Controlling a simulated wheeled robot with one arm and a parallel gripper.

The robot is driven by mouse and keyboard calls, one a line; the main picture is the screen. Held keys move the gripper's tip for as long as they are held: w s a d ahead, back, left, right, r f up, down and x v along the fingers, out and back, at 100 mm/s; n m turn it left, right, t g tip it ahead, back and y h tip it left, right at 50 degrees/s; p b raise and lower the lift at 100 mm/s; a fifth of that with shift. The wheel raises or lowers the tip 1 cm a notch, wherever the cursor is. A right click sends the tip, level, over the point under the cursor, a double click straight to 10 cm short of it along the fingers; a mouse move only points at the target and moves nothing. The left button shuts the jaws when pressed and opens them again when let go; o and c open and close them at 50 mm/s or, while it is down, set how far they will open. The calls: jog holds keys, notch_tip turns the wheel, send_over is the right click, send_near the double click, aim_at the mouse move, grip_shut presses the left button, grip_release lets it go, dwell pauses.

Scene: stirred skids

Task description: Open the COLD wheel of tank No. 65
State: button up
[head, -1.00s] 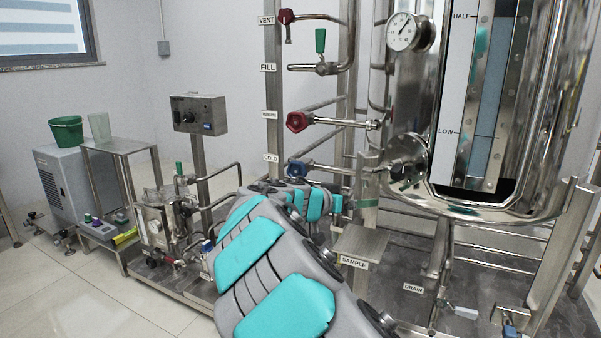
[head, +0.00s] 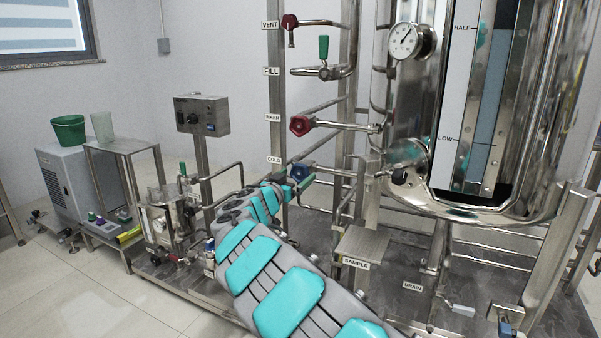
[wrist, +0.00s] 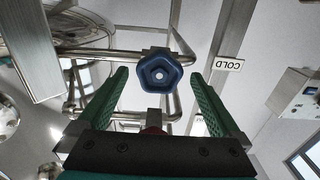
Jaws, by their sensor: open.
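The COLD wheel is a blue hand wheel (wrist: 159,75) on a steel pipe, beside the COLD label (wrist: 228,64) in the wrist view. In the head view the blue wheel (head: 299,173) is partly hidden by my arm, near its COLD label (head: 275,160). My gripper (wrist: 160,92) is open. Its two green fingers stand to either side of the wheel in the wrist view, with space between each finger and the rim. I cannot tell how far the fingertips reach toward the wheel. The tank (head: 418,95) is at the right; no number 65 is readable.
Above the COLD wheel is the red WARM wheel (head: 301,125), then the green-handled FILL valve (head: 323,50) and the red VENT wheel (head: 289,22). A steel upright (head: 276,90) carries the labels. A control box (head: 201,115) stands left. A SAMPLE shelf (head: 361,243) lies below right.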

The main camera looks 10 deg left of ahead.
jog(key=shift+x, duration=1.45)
jog(key=c, duration=1.3)
